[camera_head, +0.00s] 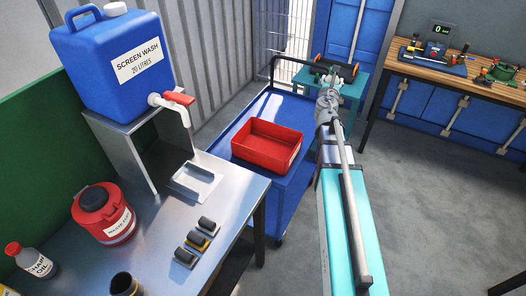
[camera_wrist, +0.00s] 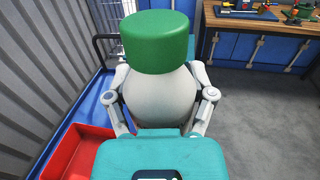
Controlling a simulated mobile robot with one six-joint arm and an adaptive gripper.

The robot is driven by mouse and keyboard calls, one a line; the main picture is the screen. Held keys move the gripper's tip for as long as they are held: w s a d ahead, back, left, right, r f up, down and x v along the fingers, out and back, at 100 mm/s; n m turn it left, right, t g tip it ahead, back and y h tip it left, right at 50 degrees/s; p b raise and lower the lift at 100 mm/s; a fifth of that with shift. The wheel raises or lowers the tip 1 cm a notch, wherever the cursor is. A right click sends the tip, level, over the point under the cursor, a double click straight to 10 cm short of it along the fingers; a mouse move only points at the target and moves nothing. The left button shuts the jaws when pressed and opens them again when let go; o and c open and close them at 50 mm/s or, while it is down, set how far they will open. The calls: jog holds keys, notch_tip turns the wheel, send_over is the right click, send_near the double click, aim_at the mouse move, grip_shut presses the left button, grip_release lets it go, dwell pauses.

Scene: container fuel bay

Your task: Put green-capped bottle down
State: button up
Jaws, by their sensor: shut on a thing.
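My gripper (camera_wrist: 160,98) is shut on the green-capped bottle (camera_wrist: 159,45), with one finger on each side of its pale grey rounded body. The bottle looks upright, with the green cap toward the top of the wrist view. Its lower part is hidden behind my gripper's teal body. In the head view my gripper (camera_head: 334,86) is at the far end of my outstretched arm, small and partly hidden by the arm. I cannot tell there whether the bottle touches any surface.
A blue cart (camera_head: 262,108) bears a red tray (camera_head: 267,139), left of my arm. A small teal table (camera_head: 354,92) stands behind my gripper. A steel bench (camera_head: 228,205) holds a blue screen wash container (camera_head: 108,65) and a red can (camera_head: 102,212). A wooden workbench (camera_head: 480,86) stands far right.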

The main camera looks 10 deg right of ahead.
jog(key=shift+w+a, duration=0.2)
jog(key=shift+a, duration=0.1)
jog(key=shift+w+a+f+y+b, duration=0.1)
jog(key=shift+a+f+y+b, duration=0.2)
jog(key=shift+f+b, duration=0.1)
jog(key=w+a+f+n+y+b, duration=0.2)
jog(key=a+f+n+y+b, duration=0.7)
jog(key=a+f+y+b, duration=0.5)
jog(key=shift+w+a+f+n+t+b, duration=0.2)
jog(key=shift+a+f+n+t+b, duration=0.15)
jog(key=shift+a+f+b, duration=3.55)
jog(key=shift+a+r+p, duration=0.65)
jog(key=shift+r, duration=0.05)
jog(key=w+d+f+b, duration=0.3)
jog(key=w+f+b, duration=0.6)
jog(key=w, duration=0.3)
jog(key=shift+w, duration=0.4)
